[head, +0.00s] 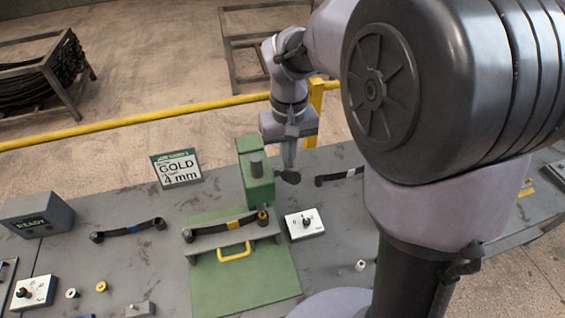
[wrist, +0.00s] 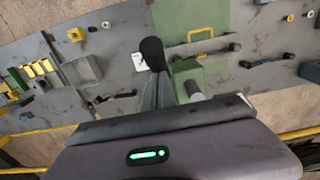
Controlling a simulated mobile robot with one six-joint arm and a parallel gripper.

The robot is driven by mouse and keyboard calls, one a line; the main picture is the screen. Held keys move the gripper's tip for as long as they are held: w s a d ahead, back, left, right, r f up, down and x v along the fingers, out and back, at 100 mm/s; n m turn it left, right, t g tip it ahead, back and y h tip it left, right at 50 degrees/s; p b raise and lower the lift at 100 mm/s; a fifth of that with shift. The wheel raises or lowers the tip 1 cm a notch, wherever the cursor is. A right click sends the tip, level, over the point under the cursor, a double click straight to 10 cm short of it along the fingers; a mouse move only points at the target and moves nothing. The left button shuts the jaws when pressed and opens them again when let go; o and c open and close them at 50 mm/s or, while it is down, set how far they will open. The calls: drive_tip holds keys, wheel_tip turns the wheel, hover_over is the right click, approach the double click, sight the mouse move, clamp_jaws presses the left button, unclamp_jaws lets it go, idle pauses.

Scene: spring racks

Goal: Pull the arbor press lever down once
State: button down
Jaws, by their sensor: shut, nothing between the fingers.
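The green arbor press (head: 255,185) stands on the bench, with a grey ram top on its column; it also shows in the wrist view (wrist: 189,72). A dark rounded knob (head: 291,176), seemingly the lever's end, is just right of the column and shows large in the wrist view (wrist: 152,52). The lever's rod is not clearly visible. My gripper (head: 290,157) is shut and empty, pointing down at the knob; its fingers (wrist: 156,84) meet the knob's outline in the wrist view. I cannot tell whether they touch.
A leaf spring with a yellow band (head: 228,225) lies across the press's front, above a yellow handle (head: 234,252). A white dial box (head: 304,224) sits to the right. A "GOLD 4 mm" sign (head: 177,169) and a READY box (head: 37,215) stand left. A yellow rail (head: 130,119) runs behind the bench.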

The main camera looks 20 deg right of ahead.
drive_tip(key=shift+s+f+b, duration=0.9)
drive_tip(key=shift+s+f, duration=0.15)
drive_tip(key=shift+f, duration=0.05)
drive_tip(key=shift+s+f+b, duration=0.6)
drive_tip(key=shift+f+b, duration=0.3)
drive_tip(key=shift+f, duration=0.05)
drive_tip(key=shift+s+f+b, duration=0.55)
drive_tip(key=shift+f+b, duration=0.35)
drive_tip(key=shift+s+f+b, duration=0.25)
drive_tip(key=shift+f+b, duration=0.35)
drive_tip(key=shift+f, duration=0.1)
drive_tip(key=shift+s+f+b, duration=0.2)
drive_tip(key=shift+f+b, duration=0.4)
drive_tip(key=shift+f, duration=0.05)
drive_tip(key=shift+s+f+b, duration=0.25)
drive_tip(key=shift+f+b, duration=0.35)
drive_tip(key=shift+f, duration=0.2)
drive_tip(key=shift+s+f+b, duration=0.15)
drive_tip(key=shift+f+b, duration=1.65)
drive_tip(key=shift+f, duration=0.3)
